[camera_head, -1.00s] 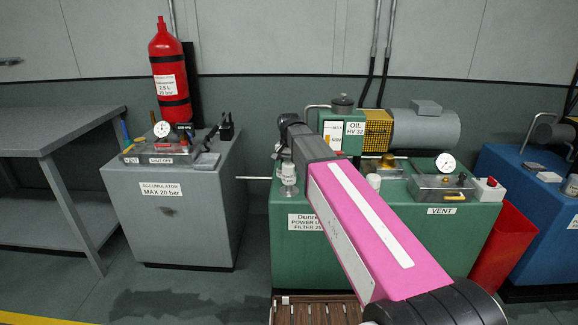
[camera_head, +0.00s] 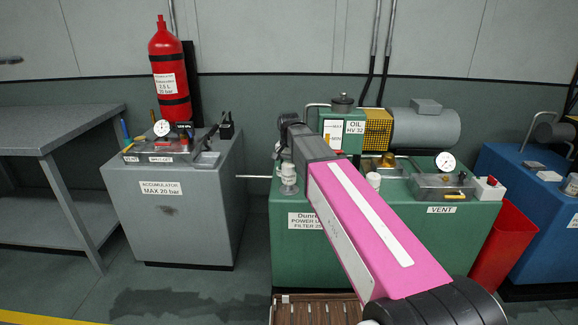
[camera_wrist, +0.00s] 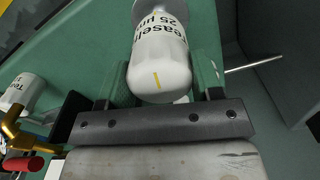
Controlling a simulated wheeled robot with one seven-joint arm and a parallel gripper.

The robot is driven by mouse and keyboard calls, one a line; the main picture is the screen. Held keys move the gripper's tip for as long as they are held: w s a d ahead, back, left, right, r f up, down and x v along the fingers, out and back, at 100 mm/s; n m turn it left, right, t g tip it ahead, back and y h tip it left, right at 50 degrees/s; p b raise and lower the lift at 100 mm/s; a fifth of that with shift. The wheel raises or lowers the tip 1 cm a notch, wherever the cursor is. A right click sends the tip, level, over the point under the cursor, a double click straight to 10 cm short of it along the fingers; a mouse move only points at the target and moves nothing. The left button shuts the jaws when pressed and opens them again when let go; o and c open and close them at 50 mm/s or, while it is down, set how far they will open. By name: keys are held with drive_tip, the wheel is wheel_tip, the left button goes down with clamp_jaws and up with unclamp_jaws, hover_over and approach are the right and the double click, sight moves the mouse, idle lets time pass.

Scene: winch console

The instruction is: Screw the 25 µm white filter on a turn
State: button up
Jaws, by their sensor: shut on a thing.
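The white 25 µm filter (camera_wrist: 160,60) is a rounded canister with black lettering and a short yellow mark. In the wrist view it lies between the two fingers of my gripper (camera_wrist: 160,84), which is shut on it.
A second white canister (camera_wrist: 20,92) stands to the left in the wrist view, near a brass fitting with a red handle (camera_wrist: 24,163). The grey accumulator cabinet (camera_head: 172,215) with a red cylinder (camera_head: 168,75) is to the left. A red bin (camera_head: 503,245) stands at right.

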drive_tip(key=shift+f, duration=1.8)
idle(1.0)
drive_tip(key=shift+m, duration=1.2)
drive_tip(key=shift+m, duration=1.2)
drive_tip(key=shift+m, duration=1.2)
drive_tip(key=shift+m, duration=1.2)
